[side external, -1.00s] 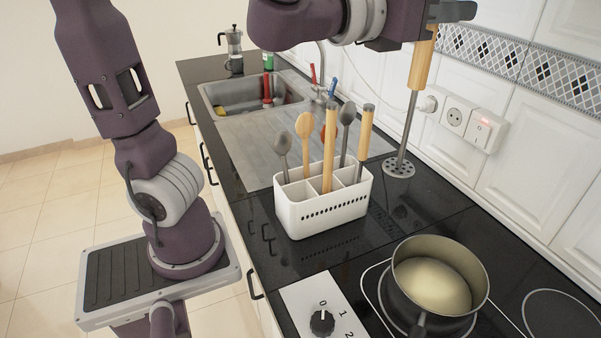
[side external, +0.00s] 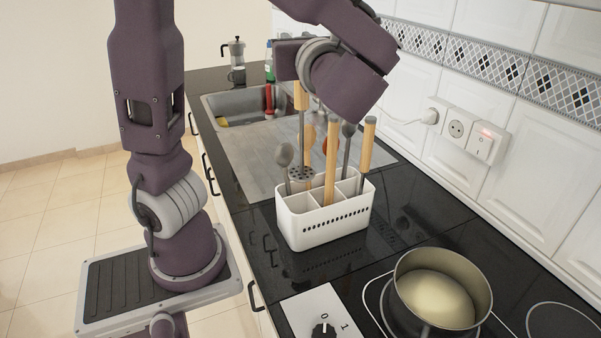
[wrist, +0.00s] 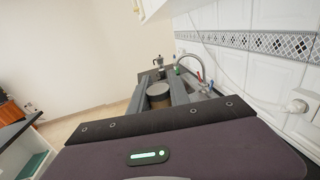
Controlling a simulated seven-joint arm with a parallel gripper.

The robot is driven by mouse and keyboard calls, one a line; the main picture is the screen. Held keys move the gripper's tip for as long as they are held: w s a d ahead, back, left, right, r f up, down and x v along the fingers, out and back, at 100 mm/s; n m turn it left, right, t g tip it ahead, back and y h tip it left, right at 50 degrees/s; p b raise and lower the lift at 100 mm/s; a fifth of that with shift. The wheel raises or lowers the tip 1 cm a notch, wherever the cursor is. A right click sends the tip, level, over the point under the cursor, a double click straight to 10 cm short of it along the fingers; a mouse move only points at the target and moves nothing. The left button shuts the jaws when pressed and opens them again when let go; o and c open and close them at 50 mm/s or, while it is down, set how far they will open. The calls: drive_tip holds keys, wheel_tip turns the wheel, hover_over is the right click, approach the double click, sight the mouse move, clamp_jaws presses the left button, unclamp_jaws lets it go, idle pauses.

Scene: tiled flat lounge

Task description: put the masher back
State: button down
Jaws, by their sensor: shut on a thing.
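The masher has a wooden handle (side external: 301,97), a thin steel shaft and a round perforated head (side external: 301,174). It hangs upright over the left back part of the white utensil caddy (side external: 325,226). The head is at about rim height; I cannot tell whether it is inside a compartment or just above it. My gripper (wrist: 158,93) is shut on the handle, whose top end (wrist: 159,88) shows between the fingers in the wrist view. In the side view my arm hides most of the gripper.
The caddy holds a grey spoon (side external: 284,155) at left, close to the masher head, a partly hidden wooden spoon (side external: 308,134), and wooden-handled tools (side external: 331,160). A pot (side external: 442,290) stands on the hob at front right. The sink (side external: 245,105) is behind.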

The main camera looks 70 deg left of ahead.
sight(301, 140)
wheel_tip(301, 140, down, 17)
drive_tip(key=shift+f, duration=0.1)
idle(0.3)
drive_tip(key=c, duration=1.2)
unclamp_jaws()
drive_tip(key=shift+f, duration=0.1)
drive_tip(key=shift+c, duration=0.2)
